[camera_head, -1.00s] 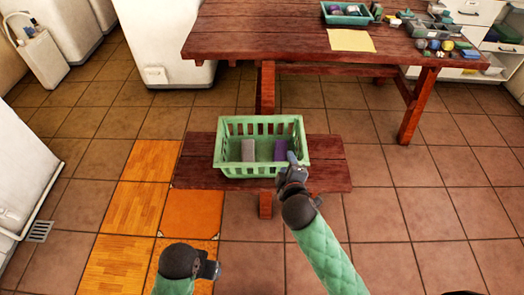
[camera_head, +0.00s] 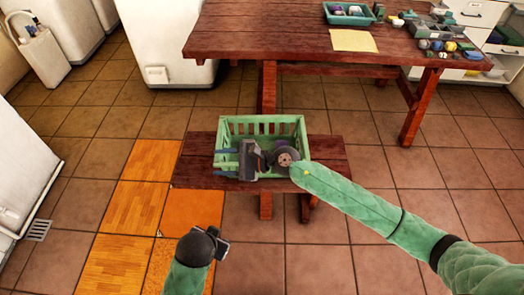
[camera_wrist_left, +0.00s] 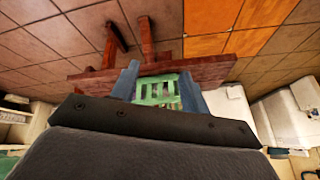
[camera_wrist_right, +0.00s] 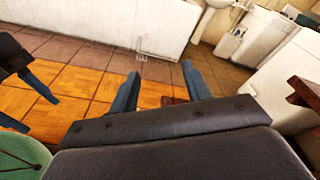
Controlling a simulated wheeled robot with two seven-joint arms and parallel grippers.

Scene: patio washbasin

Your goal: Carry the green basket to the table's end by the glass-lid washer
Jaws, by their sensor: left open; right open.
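The green basket (camera_head: 262,127) sits upright on the low red wooden bench (camera_head: 335,165). My right gripper (camera_head: 222,163) is open across the front of the basket, its fingers pointing left. It hides the basket's front and most of the contents; whether it touches the rim I cannot tell. My left gripper (camera_head: 226,247) is open and empty, in front of the bench and below the basket. In the left wrist view the basket (camera_wrist_left: 158,92) shows between its fingers, at a distance. The red wooden table (camera_head: 255,38) stands behind the bench. Which appliance has a glass lid I cannot tell.
A teal tray (camera_head: 347,18), a yellow sheet (camera_head: 353,40) and several small items lie on the table's right part; its left end is clear. A white appliance (camera_head: 155,35) stands beyond that end. Tiled floor (camera_head: 420,180) is open around the bench.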

